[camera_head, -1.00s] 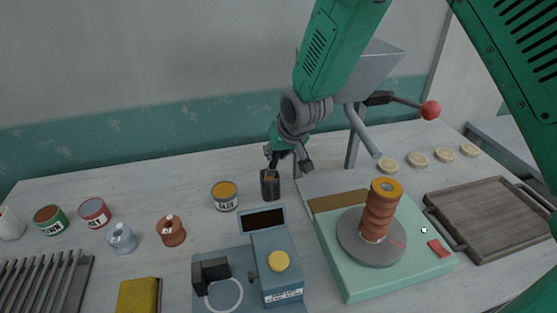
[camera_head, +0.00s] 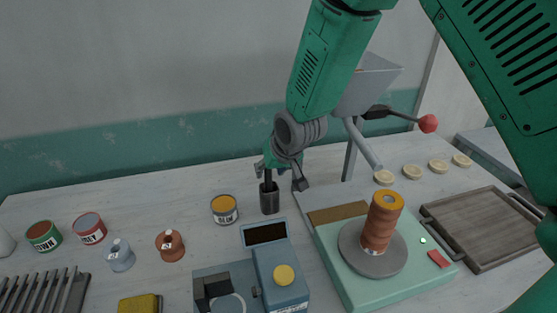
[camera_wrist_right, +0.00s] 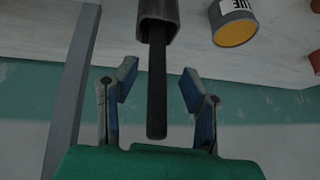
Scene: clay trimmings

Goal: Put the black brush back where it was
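The black brush (camera_head: 268,179) stands upright in the dark cup (camera_head: 269,203), with its handle rising from the cup's mouth. In the right wrist view the brush handle (camera_wrist_right: 157,90) shows between the two fingers and the cup (camera_wrist_right: 160,12) is at the top. My right gripper (camera_head: 279,178) is open around the handle, and in the wrist view (camera_wrist_right: 158,85) there is a gap on both sides of it. The brush's lower end is hidden in the cup. My left gripper is not in view.
A glue tin (camera_head: 224,210) stands left of the cup. A blue scale (camera_head: 277,275) is in front. A green wheel unit (camera_head: 345,289) bearing an orange-brown clay piece (camera_head: 381,225) is to the right.

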